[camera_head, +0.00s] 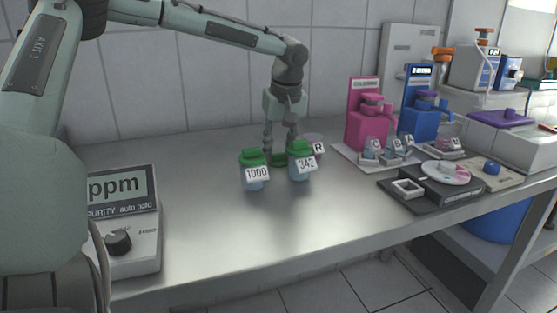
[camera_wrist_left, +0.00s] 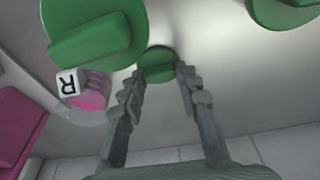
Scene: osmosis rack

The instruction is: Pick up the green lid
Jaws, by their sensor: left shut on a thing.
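The loose green lid (camera_head: 279,161) is at the back of the steel table, behind and between two green-capped bottles. My left gripper (camera_head: 281,155) points down over it and is shut on it. In the left wrist view the green lid (camera_wrist_left: 158,66) shows as a disc between the two fingertips of my left gripper (camera_wrist_left: 160,72). I cannot tell whether the lid touches the table. My right gripper is not in view.
Bottle 1000 (camera_head: 254,170) and bottle 342 (camera_head: 301,161) stand close in front of the gripper. A pink vessel with an R tag (camera_wrist_left: 90,92) is beside it. Pink (camera_head: 368,122) and blue (camera_head: 420,112) dispensers stand right; a ppm meter (camera_head: 130,225) stands left. The table's front middle is clear.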

